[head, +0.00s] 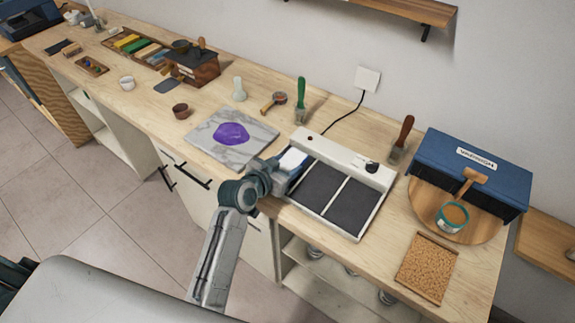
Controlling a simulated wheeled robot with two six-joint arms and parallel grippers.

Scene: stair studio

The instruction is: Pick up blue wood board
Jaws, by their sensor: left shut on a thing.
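My left gripper (277,172) is at the left edge of the hot plate unit, over the front part of the worktop. My right gripper is not in view.
The white-framed unit with two dark plates (346,205) is right of the gripper. A marble slab (258,141) with a purple blob (231,134) lies left. A blue machine (470,172) and a cork mat (427,267) stand right. Bare worktop (222,97) shows behind the slab.

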